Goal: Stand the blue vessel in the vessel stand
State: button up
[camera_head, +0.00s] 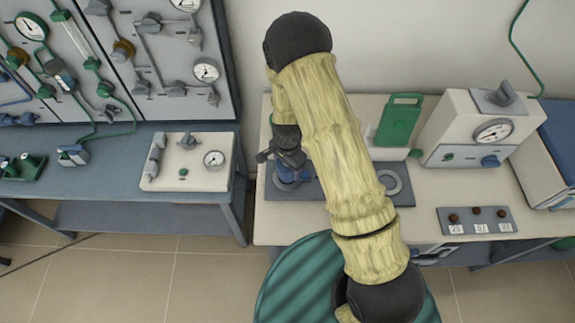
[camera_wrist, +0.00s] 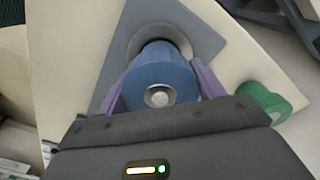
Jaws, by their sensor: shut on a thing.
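The blue vessel (camera_wrist: 158,76) is held between the two purple fingers of my gripper (camera_wrist: 160,88), with its round end and pale metal centre facing the wrist camera. In the head view my gripper (camera_head: 290,178) is low over the left part of a dark grey plate (camera_head: 312,189), and only a little blue of the vessel shows. A pale round ring (camera_wrist: 160,33) on the grey plate (camera_wrist: 200,22) lies just behind the vessel in the wrist view. This may be the vessel stand. I cannot tell whether the vessel is seated in it or above it.
Another pale ring (camera_head: 397,182) sits at the plate's right. A green panel (camera_head: 398,122) and a white gauge box (camera_head: 482,130) stand behind. A switch panel (camera_head: 477,220) lies at the right. A green round object (camera_wrist: 262,101) is close to my gripper's right side.

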jog(key=shift+f+b, duration=0.4)
jog(key=shift+f, duration=0.2)
dwell(1.1)
jog(key=o, duration=1.4)
notch_tip(320, 180, up, 17)
jog(key=b, duration=0.2)
jog(key=shift+r, duration=0.2)
